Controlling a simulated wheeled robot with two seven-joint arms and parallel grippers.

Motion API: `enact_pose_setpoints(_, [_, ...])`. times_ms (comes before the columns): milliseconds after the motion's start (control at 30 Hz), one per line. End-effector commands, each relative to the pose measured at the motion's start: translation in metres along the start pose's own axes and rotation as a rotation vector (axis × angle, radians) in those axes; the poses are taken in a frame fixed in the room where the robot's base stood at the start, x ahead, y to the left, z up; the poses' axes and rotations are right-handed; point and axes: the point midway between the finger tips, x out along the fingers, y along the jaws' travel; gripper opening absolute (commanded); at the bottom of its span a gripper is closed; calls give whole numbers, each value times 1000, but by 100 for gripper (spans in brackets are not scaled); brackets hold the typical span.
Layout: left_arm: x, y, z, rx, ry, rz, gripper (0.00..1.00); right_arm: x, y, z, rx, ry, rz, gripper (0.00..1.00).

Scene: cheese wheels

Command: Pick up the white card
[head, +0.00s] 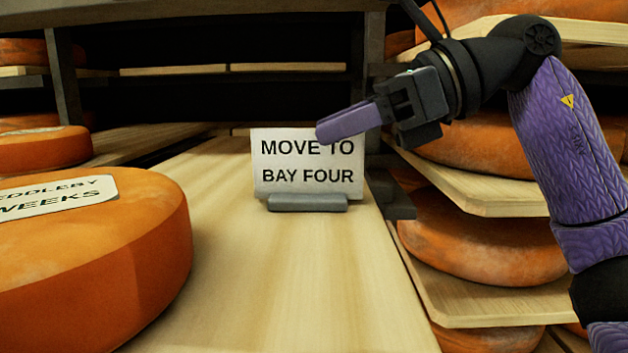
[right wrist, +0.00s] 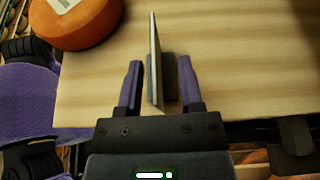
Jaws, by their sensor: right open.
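The white card (head: 306,177) reads "MOVE TO BAY FOUR" and stands upright in a small grey holder (head: 307,202) on a pale wooden shelf board. My right gripper (head: 325,131) comes in from the right, and a purple finger covers part of the card's top right. In the right wrist view, the gripper (right wrist: 160,65) is open, with the card (right wrist: 154,60) seen nearly edge-on between its fingers. The card is nearer the left finger, and I cannot tell if they touch. The holder (right wrist: 168,80) shows beside it. My left gripper is not in view.
A big orange cheese wheel (head: 100,270) with a paper label lies left of the card on the board (head: 265,290). More wheels (head: 480,235) sit on racks at the right. The board in front of the card is clear.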

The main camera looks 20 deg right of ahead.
Motion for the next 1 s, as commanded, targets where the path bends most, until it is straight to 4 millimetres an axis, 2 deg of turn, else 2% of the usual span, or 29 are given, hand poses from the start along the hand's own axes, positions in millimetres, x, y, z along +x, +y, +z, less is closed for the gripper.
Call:
enact_pose_setpoints(100, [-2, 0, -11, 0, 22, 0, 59, 13, 0, 1, 0, -1, 2, 47])
enact_pose_setpoints(300, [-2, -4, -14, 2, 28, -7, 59, 14, 0, 0, 0, -2, 1, 47])
enact_pose_setpoints(500, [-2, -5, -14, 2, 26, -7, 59, 14, 0, 0, 0, -2, 1, 5])
enact_pose_setpoints(533, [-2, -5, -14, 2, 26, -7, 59, 14, 0, 0, 0, -2, 1, 0])
enact_pose_setpoints(1000, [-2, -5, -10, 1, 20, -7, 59, 14, 0, 0, 0, -2, 2, 0])
